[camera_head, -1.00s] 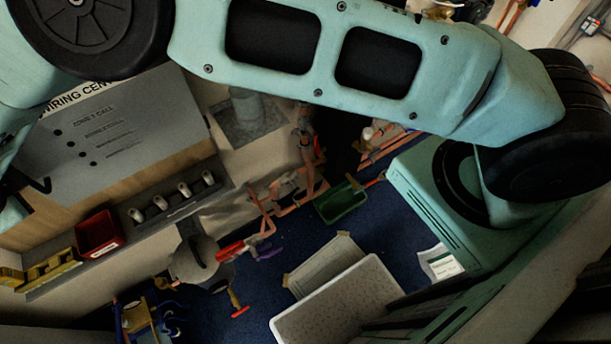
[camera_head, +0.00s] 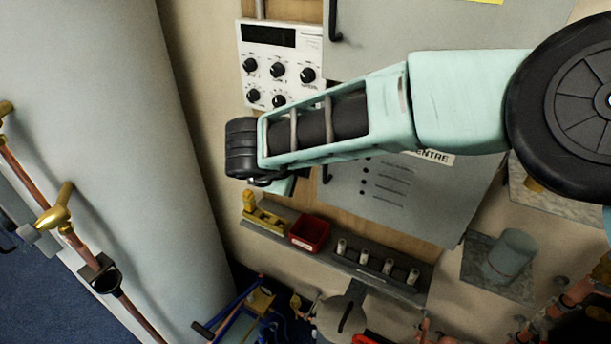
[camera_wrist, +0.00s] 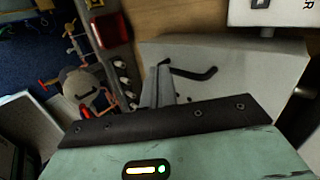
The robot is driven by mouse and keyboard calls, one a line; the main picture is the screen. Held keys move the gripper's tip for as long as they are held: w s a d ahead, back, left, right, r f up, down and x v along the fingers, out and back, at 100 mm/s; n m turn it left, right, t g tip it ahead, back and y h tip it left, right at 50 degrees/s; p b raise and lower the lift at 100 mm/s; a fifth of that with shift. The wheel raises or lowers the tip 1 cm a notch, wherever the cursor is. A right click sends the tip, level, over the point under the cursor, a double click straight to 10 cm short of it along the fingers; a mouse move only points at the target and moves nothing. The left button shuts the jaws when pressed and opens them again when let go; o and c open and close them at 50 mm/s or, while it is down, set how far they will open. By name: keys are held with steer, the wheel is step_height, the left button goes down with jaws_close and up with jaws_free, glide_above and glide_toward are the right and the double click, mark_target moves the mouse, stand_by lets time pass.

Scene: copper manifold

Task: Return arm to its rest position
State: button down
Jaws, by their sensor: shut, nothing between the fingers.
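My gripper (camera_wrist: 162,86) shows in the wrist view as narrow grey fingers rising from the dark edge of my teal hand. The fingers are together and empty. Behind them is a grey panel (camera_wrist: 235,60) with a black handle (camera_wrist: 195,73); I cannot tell how far the fingers are from it. In the head view my teal arm crosses from the right to the middle. The fingers are hidden there. Part of the same lettered grey panel (camera_head: 390,190) shows below my arm.
A white control box (camera_head: 268,62) with black knobs is on the wall behind my arm. A ledge (camera_head: 330,262) below carries a red bin (camera_head: 309,233) and a yellow tool (camera_head: 262,214). A large grey cylinder (camera_head: 110,130) and a copper pipe (camera_head: 75,245) stand left.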

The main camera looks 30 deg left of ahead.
steer(key=shift+a+b+v, duration=0.2)
steer(key=shift+b+v, duration=0.35)
steer(key=shift+v, duration=1.6)
